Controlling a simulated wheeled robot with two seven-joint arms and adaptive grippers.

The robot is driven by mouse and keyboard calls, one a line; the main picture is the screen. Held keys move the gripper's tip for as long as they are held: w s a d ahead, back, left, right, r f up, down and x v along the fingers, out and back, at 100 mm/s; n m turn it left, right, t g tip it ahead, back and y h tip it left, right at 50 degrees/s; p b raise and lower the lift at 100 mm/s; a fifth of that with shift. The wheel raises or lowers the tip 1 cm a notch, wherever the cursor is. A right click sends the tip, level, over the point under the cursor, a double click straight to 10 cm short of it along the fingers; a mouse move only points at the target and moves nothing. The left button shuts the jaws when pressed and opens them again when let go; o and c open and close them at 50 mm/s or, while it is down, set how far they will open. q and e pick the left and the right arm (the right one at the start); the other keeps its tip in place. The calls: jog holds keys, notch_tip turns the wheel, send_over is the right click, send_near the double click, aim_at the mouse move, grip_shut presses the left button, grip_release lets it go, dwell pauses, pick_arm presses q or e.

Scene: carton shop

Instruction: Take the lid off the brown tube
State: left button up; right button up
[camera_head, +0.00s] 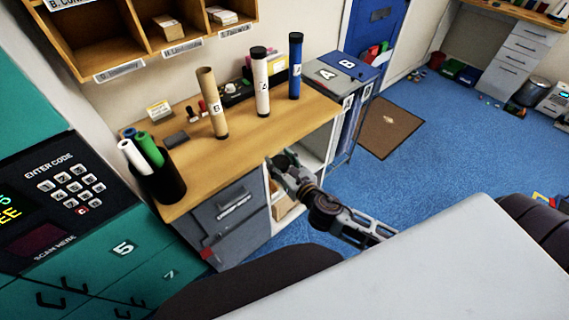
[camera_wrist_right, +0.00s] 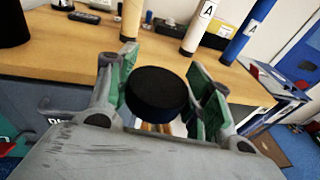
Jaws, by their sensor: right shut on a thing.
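The brown tube (camera_head: 212,105) stands upright on the wooden counter. Its top looks open and bare, with no black lid on it; its lower part also shows in the wrist view (camera_wrist_right: 131,20). My right gripper (camera_head: 282,163) is in front of the counter's edge, away from the tube. In the wrist view the green-padded fingers are shut on a round black lid (camera_wrist_right: 157,92), held clear of the counter. My left gripper is not in view.
A white tube (camera_head: 261,85) and a blue tube (camera_head: 295,68), both with black tops, stand on the counter (camera_head: 245,135) right of the brown one. A black bin (camera_head: 163,184) with rolled tubes is at the left. The counter's front strip is clear.

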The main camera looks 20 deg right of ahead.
jog(key=a+r+n+g+y, duration=0.1)
jog(key=a+r+n+y, duration=0.2)
jog(key=a+r, duration=0.3)
jog(key=a+r+n+g+y, duration=0.2)
jog(key=a+r+n+y, duration=0.1)
jog(key=r, duration=0.8)
jog(key=shift+s+a+g+y, duration=0.35)
jog(key=shift+a+y, duration=0.55)
jog(key=shift+a, duration=0.45)
jog(key=shift+w+a+f, duration=0.1)
jog(key=shift+a+f, duration=0.05)
dwell(0.5)
jog(key=w+a+f+n+g+y, duration=0.4)
jog(key=f, duration=0.1)
jog(key=shift+w+f+n+g, duration=0.15)
jog(key=shift+f+n+g, duration=0.05)
jog(key=shift+n+g, duration=0.15)
dwell(1.3)
jog(key=shift+a+f, duration=0.1)
jog(key=shift+a, duration=0.05)
jog(key=shift+a+r+m+t+h, duration=0.15)
jog(key=shift+r+m+t+h, duration=0.15)
jog(key=shift+r+m+t, duration=0.2)
dwell(0.6)
